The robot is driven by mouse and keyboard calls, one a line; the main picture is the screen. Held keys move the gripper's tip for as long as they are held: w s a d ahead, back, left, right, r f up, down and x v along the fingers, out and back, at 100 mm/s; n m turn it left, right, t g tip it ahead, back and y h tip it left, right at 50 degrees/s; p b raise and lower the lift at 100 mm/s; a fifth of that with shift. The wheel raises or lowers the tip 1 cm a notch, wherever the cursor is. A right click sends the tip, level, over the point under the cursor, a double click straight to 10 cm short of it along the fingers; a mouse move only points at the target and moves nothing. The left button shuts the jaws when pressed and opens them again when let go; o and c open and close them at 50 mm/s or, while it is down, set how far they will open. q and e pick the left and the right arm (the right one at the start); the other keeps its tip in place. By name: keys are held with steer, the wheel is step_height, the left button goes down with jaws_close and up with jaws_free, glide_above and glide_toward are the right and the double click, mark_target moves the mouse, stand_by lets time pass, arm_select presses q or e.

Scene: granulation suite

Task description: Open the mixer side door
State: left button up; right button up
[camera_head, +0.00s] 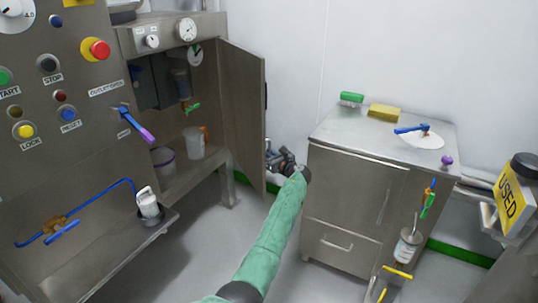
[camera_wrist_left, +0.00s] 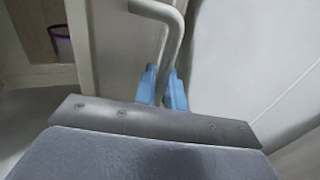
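The side door (camera_head: 243,115) of the mixer cabinet is a grey-brown panel. It stands swung well open, showing the shelves inside. My left gripper (camera_head: 280,158), at the end of a green-sleeved arm, is at the door's outer face near its free edge, partly hidden by the door. In the left wrist view, the blue fingers of my left gripper (camera_wrist_left: 163,90) are closed around a bent grey bar handle (camera_wrist_left: 174,40) on the door (camera_wrist_left: 115,50). My right gripper is in neither view.
A control panel (camera_head: 75,110) with buttons stands at the left. Inside the cabinet are a beaker (camera_head: 194,143) and a purple-rimmed tub (camera_head: 163,160). A steel cabinet (camera_head: 355,195) stands just right of my gripper. Grey floor (camera_head: 200,250) is free in front.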

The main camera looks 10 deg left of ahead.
arm_select(q)
steer(key=shift+o, duration=0.3)
steer(key=shift+s+d, duration=0.2)
steer(key=p+v, duration=0.4)
steer(key=v, duration=0.3)
steer(key=shift+p, duration=0.35)
steer(key=shift+s+f, duration=0.1)
